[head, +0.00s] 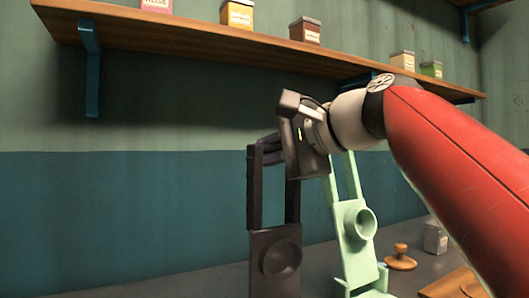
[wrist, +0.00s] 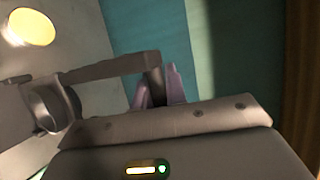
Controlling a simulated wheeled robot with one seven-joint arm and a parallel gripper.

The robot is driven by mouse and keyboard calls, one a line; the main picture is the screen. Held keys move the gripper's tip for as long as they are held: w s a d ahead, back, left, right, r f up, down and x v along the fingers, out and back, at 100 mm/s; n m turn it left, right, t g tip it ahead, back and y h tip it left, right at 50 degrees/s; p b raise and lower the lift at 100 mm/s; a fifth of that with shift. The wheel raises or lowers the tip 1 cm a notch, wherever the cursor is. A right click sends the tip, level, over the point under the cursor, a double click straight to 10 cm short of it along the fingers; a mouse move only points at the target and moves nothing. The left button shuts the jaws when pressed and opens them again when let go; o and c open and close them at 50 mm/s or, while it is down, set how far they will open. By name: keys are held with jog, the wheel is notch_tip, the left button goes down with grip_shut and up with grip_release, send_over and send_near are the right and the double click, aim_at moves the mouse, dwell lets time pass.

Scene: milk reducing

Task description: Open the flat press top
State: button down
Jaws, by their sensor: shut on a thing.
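A dark grey press top (head: 275,258), a flat plate with a round cup and a tall open handle frame, stands upright left of centre in the head view. I take it for the flat press top. My gripper (head: 267,151) is at the upper end of its handle, shut on the bar there. In the wrist view the purple fingers (wrist: 157,88) stand on either side of the dark handle bar (wrist: 110,67), and the round cup (wrist: 55,107) shows at the left. The base of the press is out of the head view.
A pale green press (head: 356,240) of similar shape stands just to the right. A wooden knob tool (head: 401,259), a white container (head: 435,238) and a wooden board (head: 448,284) are farther right. A wall shelf (head: 200,36) with small boxes runs above; the left wall area is clear.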

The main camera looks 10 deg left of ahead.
jog(key=shift+w+a+f, duration=0.1)
jog(key=shift+a+f, duration=0.05)
jog(key=shift+f, duration=0.4)
jog(key=shift+w+a+f, duration=0.1)
jog(key=shift+f, duration=0.4)
jog(key=c, duration=1.8)
grip_release()
jog(key=o, duration=0.4)
jog(key=shift+w+a+g, duration=0.1)
jog(key=shift+a+g, duration=0.05)
jog(key=shift+g, duration=0.15)
jog(key=shift+c, duration=0.2)
jog(key=shift+r, duration=0.1)
